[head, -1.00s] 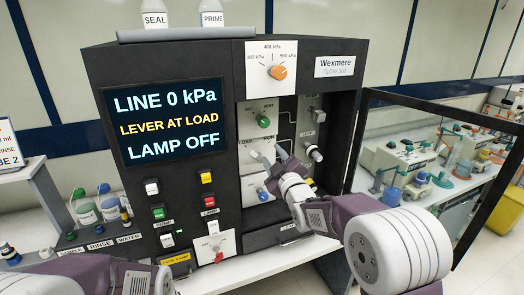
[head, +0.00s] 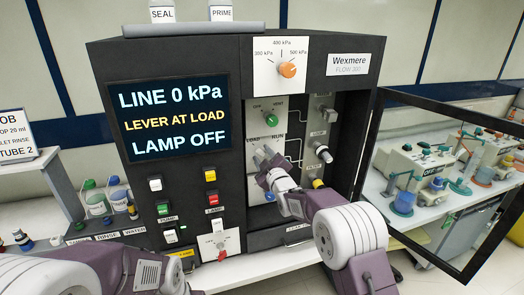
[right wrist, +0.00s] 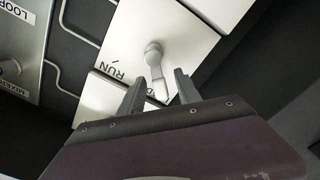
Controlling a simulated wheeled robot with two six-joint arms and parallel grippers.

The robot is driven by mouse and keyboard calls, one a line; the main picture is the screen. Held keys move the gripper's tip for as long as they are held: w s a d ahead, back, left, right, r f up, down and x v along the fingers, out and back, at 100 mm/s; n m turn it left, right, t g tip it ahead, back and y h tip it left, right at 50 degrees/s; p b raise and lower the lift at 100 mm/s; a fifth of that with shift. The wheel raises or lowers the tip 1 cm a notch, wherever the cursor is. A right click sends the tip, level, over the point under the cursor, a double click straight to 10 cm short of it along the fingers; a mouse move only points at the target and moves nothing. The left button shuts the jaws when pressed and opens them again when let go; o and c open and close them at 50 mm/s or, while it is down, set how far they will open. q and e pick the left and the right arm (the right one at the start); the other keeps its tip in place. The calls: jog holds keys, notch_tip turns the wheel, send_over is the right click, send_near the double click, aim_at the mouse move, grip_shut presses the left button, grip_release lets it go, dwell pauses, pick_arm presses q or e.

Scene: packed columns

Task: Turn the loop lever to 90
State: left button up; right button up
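The loop lever (right wrist: 154,58) is a pale handle on a round hub, on a white plate marked LOAD and RUN. In the right wrist view its free end lies between my right gripper's two dark fingers (right wrist: 160,92), with gaps showing on both sides. In the head view my right gripper (head: 264,156) is at this plate (head: 275,143) and hides most of the lever. The display (head: 174,119) reads LINE 0 kPa, LEVER AT LOAD, LAMP OFF. My left arm shows at the bottom left, but its gripper is out of view.
Above the plate is a green valve knob (head: 271,119), and higher an orange pressure knob (head: 287,69). An open framed door (head: 377,135) is close beside my right arm. Switches (head: 156,184) sit below the display.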

jog(key=shift+w+a, duration=0.15)
jog(key=shift+w, duration=0.45)
grip_shut()
